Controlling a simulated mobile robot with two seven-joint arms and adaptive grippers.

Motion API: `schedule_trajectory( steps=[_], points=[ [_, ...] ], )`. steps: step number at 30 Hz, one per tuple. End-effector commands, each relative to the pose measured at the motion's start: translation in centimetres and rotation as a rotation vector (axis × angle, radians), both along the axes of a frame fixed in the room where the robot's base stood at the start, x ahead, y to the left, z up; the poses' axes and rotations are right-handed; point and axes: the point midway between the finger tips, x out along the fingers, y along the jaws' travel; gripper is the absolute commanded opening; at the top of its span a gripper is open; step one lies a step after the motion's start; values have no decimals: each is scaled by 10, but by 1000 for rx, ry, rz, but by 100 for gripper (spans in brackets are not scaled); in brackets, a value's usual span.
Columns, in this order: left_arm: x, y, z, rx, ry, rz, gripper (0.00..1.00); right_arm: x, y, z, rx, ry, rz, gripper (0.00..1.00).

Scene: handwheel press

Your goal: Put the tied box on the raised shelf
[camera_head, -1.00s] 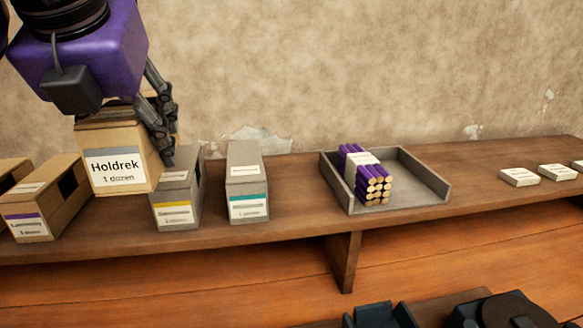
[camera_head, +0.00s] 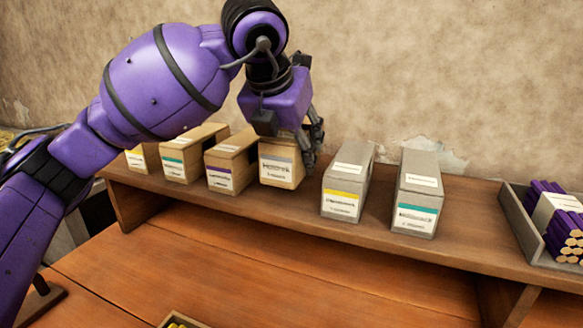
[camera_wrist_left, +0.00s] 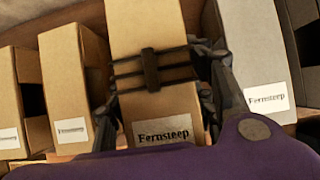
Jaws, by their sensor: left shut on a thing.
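The tied box (camera_head: 281,166), tan with a grey-striped label, is upright in the row on the raised shelf (camera_head: 270,213). Its base is at or very near the shelf top; I cannot tell whether it touches. In the left wrist view the tied box (camera_wrist_left: 148,32) has dark bands around it and a label reading "Fernsteep". My left gripper (camera_head: 300,142) is shut on it from above, a finger on each side. In the head view the far finger is mostly hidden. My right gripper is not in view.
Tan boxes (camera_head: 232,160) stand close to the left of the tied box. A grey yellow-labelled box (camera_head: 346,182) and a grey teal-labelled box (camera_head: 417,193) stand to the right. A grey tray (camera_head: 517,212) holds a purple bundle (camera_head: 566,222). The lower table (camera_head: 240,270) is mostly clear.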

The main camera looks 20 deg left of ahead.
Motion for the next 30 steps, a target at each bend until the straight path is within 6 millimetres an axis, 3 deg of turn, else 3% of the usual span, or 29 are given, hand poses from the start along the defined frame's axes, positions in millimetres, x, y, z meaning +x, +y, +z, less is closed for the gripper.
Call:
schedule_trajectory(
  steps=[5, 12, 20, 21, 24, 30],
  points=[
    [6, 5, -8, -2, -2, 1, 22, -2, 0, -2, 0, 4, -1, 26],
    [8, 8, -41, -1, -1, 1, 22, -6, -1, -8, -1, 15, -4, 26],
    [8, 7, -42, -2, -3, -1, 22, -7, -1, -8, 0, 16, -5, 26],
    [8, 7, -43, -1, 0, -1, 55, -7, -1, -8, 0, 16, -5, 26],
    [8, 7, -43, -1, 0, -1, 68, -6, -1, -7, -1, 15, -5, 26],
    [8, 7, -43, -1, 0, -1, 68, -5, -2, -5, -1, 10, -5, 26]
  ],
)
